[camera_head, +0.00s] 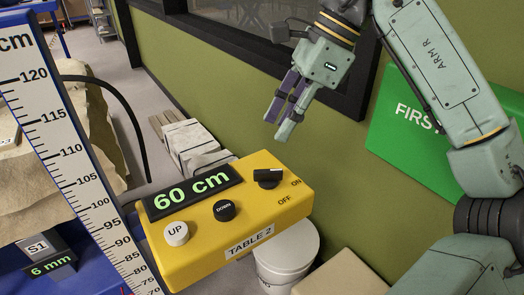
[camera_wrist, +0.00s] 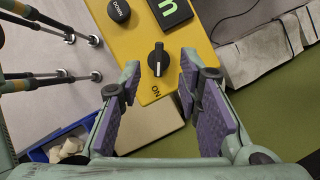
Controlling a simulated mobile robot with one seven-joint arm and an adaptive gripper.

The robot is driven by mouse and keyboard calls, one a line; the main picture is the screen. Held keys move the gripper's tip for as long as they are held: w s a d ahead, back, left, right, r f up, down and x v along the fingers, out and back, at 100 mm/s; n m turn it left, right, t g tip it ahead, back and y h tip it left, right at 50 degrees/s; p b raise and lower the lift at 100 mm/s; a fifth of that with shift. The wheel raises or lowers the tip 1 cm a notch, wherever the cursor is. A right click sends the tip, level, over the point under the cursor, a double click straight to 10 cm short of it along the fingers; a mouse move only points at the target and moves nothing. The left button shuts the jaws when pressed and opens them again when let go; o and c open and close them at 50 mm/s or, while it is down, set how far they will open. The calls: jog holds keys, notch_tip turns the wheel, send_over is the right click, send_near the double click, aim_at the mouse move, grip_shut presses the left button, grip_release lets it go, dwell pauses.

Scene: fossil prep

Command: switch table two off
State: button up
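The yellow control box (camera_head: 215,220) labelled TABLE 2 is in the middle of the head view, with a lit green 60 cm display (camera_head: 192,191), a white UP button (camera_head: 176,233) and a black DOWN button (camera_head: 224,210). Its black rotary switch (camera_head: 268,178) sits near the ON and OFF marks. In the wrist view the knob (camera_wrist: 158,59) has its white line towards ON. My gripper (camera_head: 277,128) is open and empty, above and apart from the switch. In the wrist view its purple-padded fingers (camera_wrist: 160,66) stand either side of the knob's line of sight. OFF is not visible there.
A tall height scale (camera_head: 75,150) stands left of the box, by a large pale rock (camera_head: 30,185) and an S1 6 mm display (camera_head: 50,262). A white bucket (camera_head: 285,262) is below the box. The green wall and a green sign (camera_head: 410,125) are behind my arm.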

aim_at(269, 170)
jog(key=x, duration=0.3)
jog(key=d+p+x, duration=0.1)
jog(key=x, duration=0.2)
jog(key=d+f+x, duration=0.1)
jog(key=x, duration=0.3)
jog(key=shift+d, duration=0.1)
grip_shut()
dwell(0.4)
